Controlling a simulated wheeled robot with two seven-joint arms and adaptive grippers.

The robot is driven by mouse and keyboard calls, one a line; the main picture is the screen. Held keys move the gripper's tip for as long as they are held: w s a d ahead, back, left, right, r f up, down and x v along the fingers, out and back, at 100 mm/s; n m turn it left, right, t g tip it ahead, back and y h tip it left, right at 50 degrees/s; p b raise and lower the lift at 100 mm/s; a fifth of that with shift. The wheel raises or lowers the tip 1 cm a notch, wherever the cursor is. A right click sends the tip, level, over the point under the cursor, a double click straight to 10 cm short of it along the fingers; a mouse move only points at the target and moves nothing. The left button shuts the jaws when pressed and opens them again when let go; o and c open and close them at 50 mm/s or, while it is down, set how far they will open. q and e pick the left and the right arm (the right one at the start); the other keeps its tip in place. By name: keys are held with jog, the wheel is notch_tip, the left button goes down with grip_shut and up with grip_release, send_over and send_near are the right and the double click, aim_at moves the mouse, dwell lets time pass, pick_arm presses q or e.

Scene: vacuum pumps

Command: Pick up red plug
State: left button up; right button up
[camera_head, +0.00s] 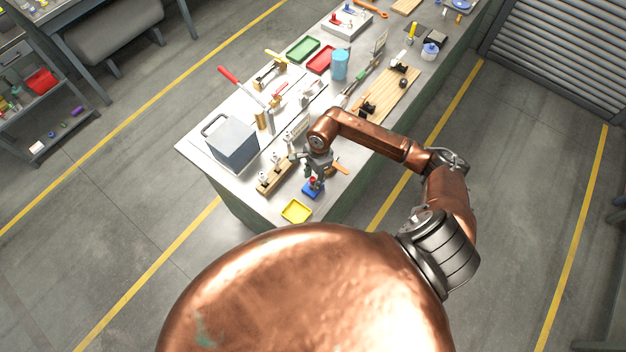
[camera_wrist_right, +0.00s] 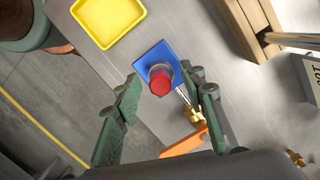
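The red plug (camera_wrist_right: 160,82) stands on a blue square base (camera_wrist_right: 151,62) on the workbench. In the head view the red plug (camera_head: 313,180) and blue base (camera_head: 309,192) are near the bench's front end. My right gripper (camera_wrist_right: 166,98) is open, with its green-padded fingers apart on either side of the plug in the wrist view. In the head view my right gripper (camera_head: 314,176) is close above the plug and partly covers it. I cannot tell whether a finger touches it. My left gripper is not in view.
A yellow tray (camera_head: 296,211) lies just in front of the blue base. A wooden block (camera_head: 272,178) with metal fittings is to the left. An orange-handled tool (camera_wrist_right: 186,141) lies close to the plug. A grey box (camera_head: 232,143) stands farther left.

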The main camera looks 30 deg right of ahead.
jog(key=c, duration=0.9)
